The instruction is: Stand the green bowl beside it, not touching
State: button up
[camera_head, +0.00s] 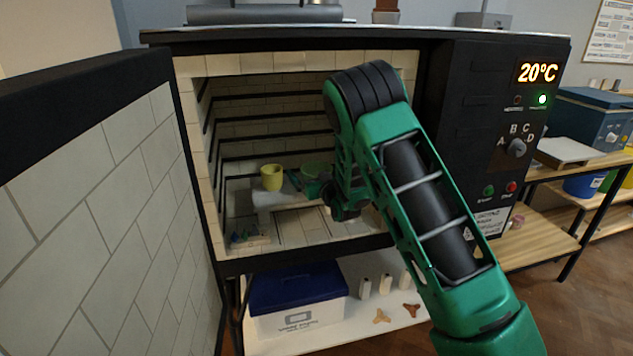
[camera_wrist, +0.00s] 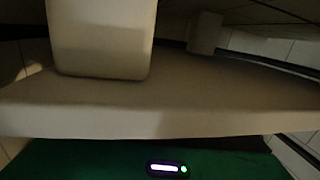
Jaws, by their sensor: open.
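A yellow cup (camera_head: 271,178) stands upright on the pale shelf (camera_head: 268,199) inside the open kiln. Neither vessel can be made out in the wrist view.
The wrist view shows a pale slab edge (camera_wrist: 160,118) and a thick post (camera_wrist: 100,38) close by. Small cones (camera_head: 247,236) stand at the kiln's front left. The open door (camera_head: 95,190) bounds the left; the control panel (camera_head: 510,130) stands right.

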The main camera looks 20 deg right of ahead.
jog(key=s, duration=0.3)
jog(key=s+d, duration=0.1)
jog(key=s, duration=0.5)
jog(key=shift+s+d+r, duration=0.15)
jog(key=shift+r, duration=0.05)
jog(key=shift+s+d+r, duration=0.1)
jog(key=shift+s+r, duration=0.05)
jog(key=shift+s, duration=0.45)
